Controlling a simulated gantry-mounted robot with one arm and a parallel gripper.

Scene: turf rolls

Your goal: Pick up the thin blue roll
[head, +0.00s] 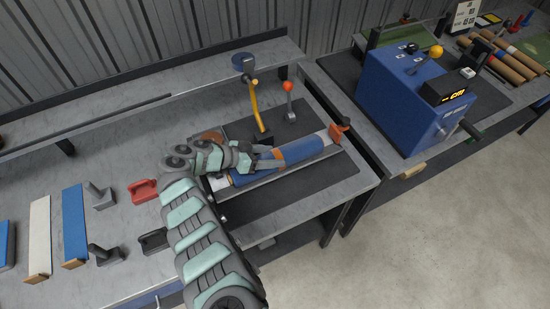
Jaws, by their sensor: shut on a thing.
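The thin blue roll (303,150) lies lengthwise on a pale support on the dark mat at the right end of the grey bench. Its axis runs from lower left to upper right. My gripper (277,158) reaches it from the left and is shut on it around its middle. The fingers and wrist cover part of the roll. I cannot tell whether the roll is clear of the support below it.
An orange end piece (338,132) stands at the roll's far end. A yellow curved handle (256,106) and a red-knobbed lever (289,99) rise behind. A blue machine (405,100) stands on the right bench. Blue and cream strips (74,225) lie at left.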

